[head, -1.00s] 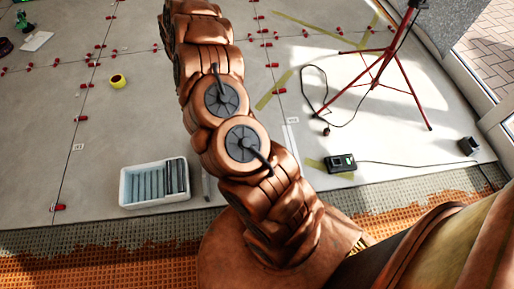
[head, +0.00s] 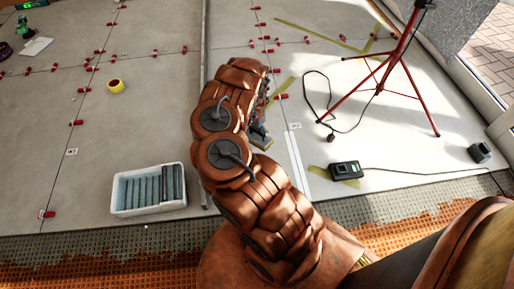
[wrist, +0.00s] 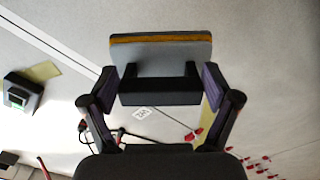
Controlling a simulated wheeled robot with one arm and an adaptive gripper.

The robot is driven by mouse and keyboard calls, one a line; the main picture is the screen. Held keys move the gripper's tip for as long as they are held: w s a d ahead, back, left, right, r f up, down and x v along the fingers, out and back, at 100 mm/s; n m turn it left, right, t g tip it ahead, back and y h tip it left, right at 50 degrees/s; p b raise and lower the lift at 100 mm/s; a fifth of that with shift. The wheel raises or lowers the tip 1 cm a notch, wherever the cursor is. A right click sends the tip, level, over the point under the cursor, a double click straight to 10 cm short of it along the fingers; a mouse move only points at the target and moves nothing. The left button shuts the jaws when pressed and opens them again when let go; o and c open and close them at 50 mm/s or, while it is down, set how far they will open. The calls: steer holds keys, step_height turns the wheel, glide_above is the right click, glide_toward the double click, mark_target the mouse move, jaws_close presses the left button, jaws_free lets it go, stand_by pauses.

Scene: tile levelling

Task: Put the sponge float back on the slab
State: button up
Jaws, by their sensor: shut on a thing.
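The sponge float (wrist: 160,50) is in my gripper (wrist: 158,88) in the wrist view. It has a grey plate, an orange sponge edge and a black handle, and the two fingers close on the handle from both sides. In the head view a small part of the float (head: 262,141) shows beside my arm, which hides most of the gripper. The pale grey slab (head: 235,45) lies under it. I cannot tell whether the float touches the slab.
A white bin (head: 120,198) with grey slats stands at left. A red tripod (head: 385,75), its cable and a black charger (head: 345,171) are at right. A yellow tape roll (head: 116,86) and several red clips lie on the slab. A mesh-covered strip (head: 90,245) runs along the near edge.

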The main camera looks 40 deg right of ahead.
mark_target(256, 139)
steer(key=shift+f+b, duration=1.65)
steer(key=shift+f, duration=2.2)
steer(key=shift+f, duration=0.1)
steer(key=o, duration=1.5)
